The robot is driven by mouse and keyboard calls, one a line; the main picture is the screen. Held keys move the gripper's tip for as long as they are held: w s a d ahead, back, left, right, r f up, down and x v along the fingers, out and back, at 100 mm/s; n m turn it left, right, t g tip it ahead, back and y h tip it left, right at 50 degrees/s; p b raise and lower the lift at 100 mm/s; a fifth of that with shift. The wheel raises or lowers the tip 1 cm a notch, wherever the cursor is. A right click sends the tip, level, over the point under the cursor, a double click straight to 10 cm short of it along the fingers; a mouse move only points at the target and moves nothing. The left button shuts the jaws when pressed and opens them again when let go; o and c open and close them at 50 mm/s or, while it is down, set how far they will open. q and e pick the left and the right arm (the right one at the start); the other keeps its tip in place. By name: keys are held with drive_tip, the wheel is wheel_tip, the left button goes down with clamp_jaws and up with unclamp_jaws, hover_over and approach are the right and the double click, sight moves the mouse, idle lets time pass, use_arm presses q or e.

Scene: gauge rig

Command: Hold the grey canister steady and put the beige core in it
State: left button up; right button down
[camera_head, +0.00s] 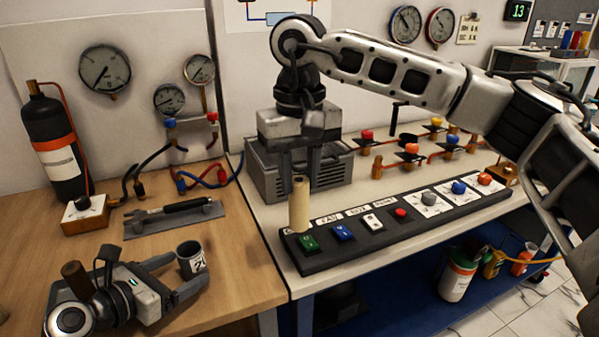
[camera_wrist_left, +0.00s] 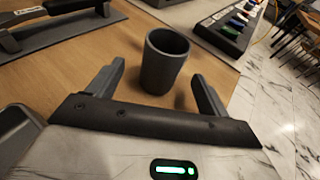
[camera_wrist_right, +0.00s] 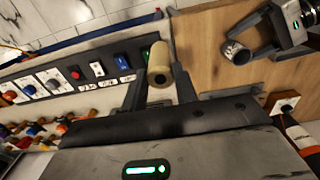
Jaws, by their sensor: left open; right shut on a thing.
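The grey canister (camera_head: 191,262) stands upright on the wooden table, with an open top and a white marked label. In the left wrist view the canister (camera_wrist_left: 163,66) stands between the spread fingers of my left gripper (camera_wrist_left: 158,78), with gaps on both sides. My left gripper (camera_head: 184,272) is open and low at the table. My right gripper (camera_head: 300,176) is shut on the beige core (camera_head: 299,207), a pale cylinder hanging upright above the black button panel.
The black button panel (camera_head: 400,228) lies under the core, with a grey crate (camera_head: 264,180) behind. A grey tool holder (camera_head: 174,219) lies behind the canister. A black cylinder (camera_head: 55,145) stands at the back left. Bare wood lies right of the canister.

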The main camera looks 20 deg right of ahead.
use_arm(q)
drive_tip(key=shift+x, duration=1.2)
drive_tip(key=shift+r, duration=0.1)
drive_tip(key=c, duration=1.1)
drive_tip(key=shift+o, duration=0.3)
use_arm(e)
drive_tip(key=w+a+f+m, duration=0.1)
drive_tip(key=w+a+m, duration=0.25)
drive_tip(key=a, duration=0.55)
drive_tip(key=w+a+f+m, duration=0.1)
drive_tip(key=w+a+m, duration=0.1)
drive_tip(key=w+a, duration=0.5)
drive_tip(key=s+a+f, duration=0.2)
drive_tip(key=a+f, duration=0.1)
drive_tip(key=f, duration=0.7)
drive_tip(key=shift+s, duration=0.15)
